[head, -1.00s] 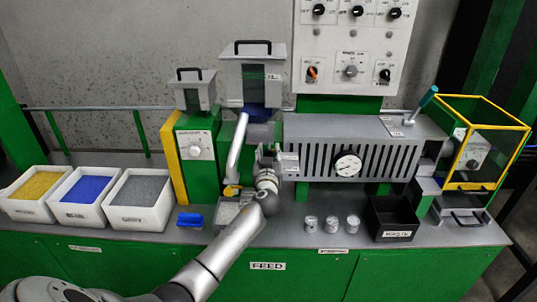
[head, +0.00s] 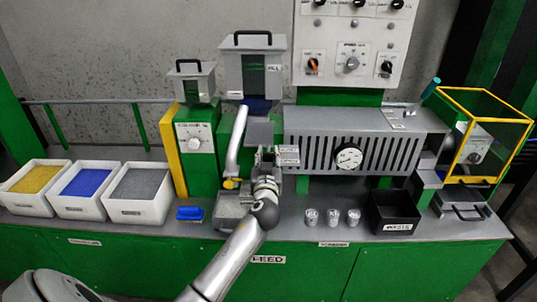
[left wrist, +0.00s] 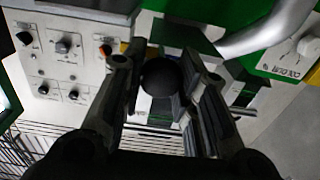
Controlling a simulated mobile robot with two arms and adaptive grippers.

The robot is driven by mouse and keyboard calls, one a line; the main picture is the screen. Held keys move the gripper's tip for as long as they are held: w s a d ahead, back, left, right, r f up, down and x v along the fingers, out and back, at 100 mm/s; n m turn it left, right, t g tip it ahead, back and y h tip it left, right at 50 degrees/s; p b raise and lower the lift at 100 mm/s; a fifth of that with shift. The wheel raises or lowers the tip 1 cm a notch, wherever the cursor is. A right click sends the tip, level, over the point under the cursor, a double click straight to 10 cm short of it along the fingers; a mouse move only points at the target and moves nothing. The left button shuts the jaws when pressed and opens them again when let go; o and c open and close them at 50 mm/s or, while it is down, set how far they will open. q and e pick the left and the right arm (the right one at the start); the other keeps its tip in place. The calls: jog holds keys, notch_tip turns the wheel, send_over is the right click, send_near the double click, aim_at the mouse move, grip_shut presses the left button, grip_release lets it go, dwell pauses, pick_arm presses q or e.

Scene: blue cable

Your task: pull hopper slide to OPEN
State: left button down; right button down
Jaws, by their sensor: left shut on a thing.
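The large hopper (head: 236,75) is a grey box with a green window and black top handle. Below it a flat grey plate (head: 262,132), seemingly the hopper slide, shows just above my left gripper (head: 266,155). In the left wrist view a round black knob (left wrist: 160,76) sits between the fingers of my left gripper (left wrist: 163,95), which is shut on it. The knob is hidden by the gripper in the head view. Two small label plates (head: 288,155) are just right of the gripper; their words are too small to read. My right gripper is not in view.
A bent grey pipe (head: 236,140) is close left of the gripper. A slotted grey housing with a gauge (head: 348,159) stands to the right. A grey tray (head: 231,205), a blue scoop (head: 190,213) and metal cups (head: 332,217) are on the bench below.

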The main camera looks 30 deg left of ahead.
pick_arm(q)
jog(key=shift+d+f, duration=0.1)
jog(key=shift+f, duration=0.15)
jog(key=c, duration=1.5)
grip_release()
jog(key=o, duration=0.4)
jog(key=shift+s+d+r, duration=0.1)
jog(key=shift+s+r, duration=0.15)
jog(key=v, duration=1.2)
jog(key=shift+f, duration=0.1)
